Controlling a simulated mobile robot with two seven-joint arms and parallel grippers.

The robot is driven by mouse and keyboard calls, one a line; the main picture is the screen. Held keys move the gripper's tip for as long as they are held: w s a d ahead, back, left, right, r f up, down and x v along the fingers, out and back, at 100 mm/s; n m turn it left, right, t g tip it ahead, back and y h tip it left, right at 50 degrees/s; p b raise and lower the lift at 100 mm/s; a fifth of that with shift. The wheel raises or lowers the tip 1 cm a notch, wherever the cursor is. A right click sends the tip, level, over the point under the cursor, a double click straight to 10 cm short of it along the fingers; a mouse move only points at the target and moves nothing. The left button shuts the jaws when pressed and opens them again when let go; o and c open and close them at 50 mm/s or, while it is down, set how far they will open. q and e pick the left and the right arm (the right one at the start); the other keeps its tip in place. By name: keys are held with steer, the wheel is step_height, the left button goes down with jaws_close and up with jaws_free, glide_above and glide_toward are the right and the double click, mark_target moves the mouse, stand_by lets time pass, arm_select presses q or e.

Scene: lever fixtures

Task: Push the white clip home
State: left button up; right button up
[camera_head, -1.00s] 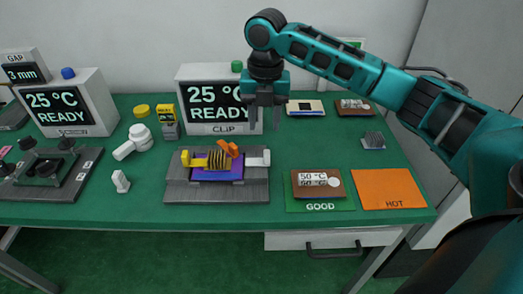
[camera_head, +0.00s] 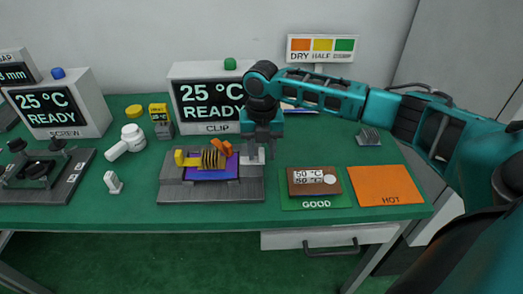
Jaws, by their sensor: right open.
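The grey clip fixture (camera_head: 180,192) stands on the green table below the CLIP display. It carries a purple board (camera_head: 205,174) with a ribbed brown block (camera_head: 212,160) on it. A yellow clip (camera_head: 190,160) is at the block's left side, and an orange lever (camera_head: 222,147) stands raised and tilted behind it. The white clip (camera_head: 257,160) is at the fixture's right side, partly hidden by my right gripper (camera_head: 262,152). That gripper is open, pointing down with its fingers close around or just above the white clip; contact is unclear. My left gripper is not in view.
The CLIP display (camera_head: 212,100) reads 25 °C READY behind the fixture. A white handled tool (camera_head: 130,140) lies left.

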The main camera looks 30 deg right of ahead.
steer(key=shift+f, duration=0.15)
jaws_close()
stand_by(0.4)
